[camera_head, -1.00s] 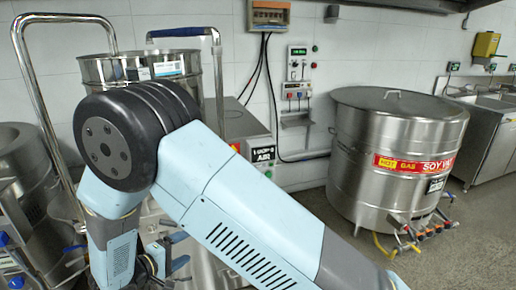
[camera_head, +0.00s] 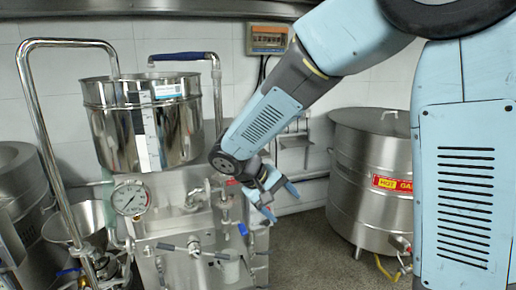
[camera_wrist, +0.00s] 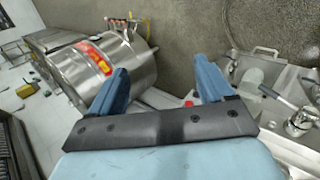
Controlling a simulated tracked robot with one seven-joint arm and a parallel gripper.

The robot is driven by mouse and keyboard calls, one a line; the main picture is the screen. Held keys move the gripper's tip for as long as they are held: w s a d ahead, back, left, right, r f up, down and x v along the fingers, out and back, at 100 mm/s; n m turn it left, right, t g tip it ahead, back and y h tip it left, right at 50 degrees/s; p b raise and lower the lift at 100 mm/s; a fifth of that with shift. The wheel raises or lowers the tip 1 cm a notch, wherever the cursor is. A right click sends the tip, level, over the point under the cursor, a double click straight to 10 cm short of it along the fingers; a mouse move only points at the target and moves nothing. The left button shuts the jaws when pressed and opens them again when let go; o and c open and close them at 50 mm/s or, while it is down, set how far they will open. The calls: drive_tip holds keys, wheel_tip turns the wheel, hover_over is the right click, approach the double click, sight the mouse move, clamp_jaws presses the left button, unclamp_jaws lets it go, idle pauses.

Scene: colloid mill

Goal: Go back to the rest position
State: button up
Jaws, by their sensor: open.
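My gripper (camera_head: 275,200) is at the end of my arm, to the right of the colloid mill's front in the head view. In the wrist view my gripper (camera_wrist: 158,88) shows two blue fingers spread wide apart with nothing between them. The colloid mill (camera_head: 175,215) has a steel hopper (camera_head: 125,125) on top, a round gauge (camera_head: 130,199) and several valves and handles on its front. My gripper appears apart from the mill, though the exact gap is hard to tell. In the wrist view, part of the mill (camera_wrist: 275,88) lies right of the fingers.
A large steel soy vat (camera_head: 360,195) stands at the right, partly behind my arm. A bent steel pipe (camera_head: 38,110) rises at the left beside the hopper. A steel pot (camera_head: 75,222) sits low at left. Grey floor (camera_head: 310,250) lies clear between mill and vat.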

drive_tip(key=s+d+r+m+t+y, duration=0.1)
drive_tip(key=s+d+r+m+y, duration=0.1)
drive_tip(key=s+d+r, duration=0.3)
drive_tip(key=s+d+r+m+t+y, duration=0.2)
drive_tip(key=s+d+r+y, duration=0.3)
drive_tip(key=s+d, duration=0.6)
drive_tip(key=shift+s+d+r+m, duration=0.4)
drive_tip(key=shift+d+r+m, duration=0.1)
drive_tip(key=shift+d+r, duration=0.3)
